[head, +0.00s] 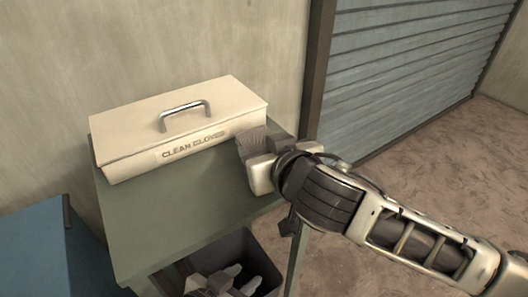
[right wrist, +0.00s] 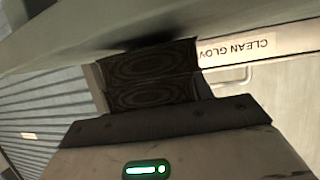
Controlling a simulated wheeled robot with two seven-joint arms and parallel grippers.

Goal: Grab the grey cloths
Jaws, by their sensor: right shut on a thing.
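My right gripper (head: 262,152) is low over the right end of the green-grey table, beside the box's right end. In the right wrist view, dark pieces with oval line patterns (right wrist: 150,75) show ahead of the gripper body; where cloth and fingers meet is hard to tell.
A cream box (head: 190,110) labelled "CLEAN GLOVES", with a metal handle and closed lid, stands on the table (head: 180,215). A dark bin (head: 262,250) is below the table. A blue object (head: 35,250) stands at left. A wall and slatted shutter (head: 400,70) are behind; floor at right is clear.

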